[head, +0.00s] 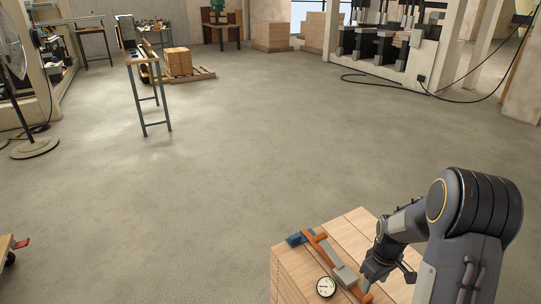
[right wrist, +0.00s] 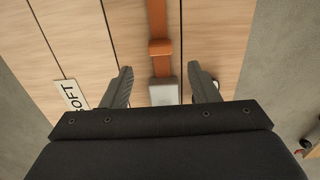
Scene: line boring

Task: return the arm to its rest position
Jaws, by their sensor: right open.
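My right gripper (head: 374,282) is over the top of a wooden crate at the lower right of the head view. In the right wrist view its two fingers (right wrist: 162,86) are spread apart. An orange bar tool with a grey block (head: 343,274) lies on the crate top. In the right wrist view the orange bar (right wrist: 158,48) runs away from me, and its grey block shows between the fingers with gaps on both sides. I cannot tell the height of the fingers above it. My left gripper is not in view.
The wooden crate (head: 291,273) also carries a round dial gauge (head: 326,287) and a blue piece (head: 296,239). A lettered label (right wrist: 72,96) shows on the planks. A narrow tall table (head: 141,58) and a fan (head: 33,148) stand farther left. The floor between is open.

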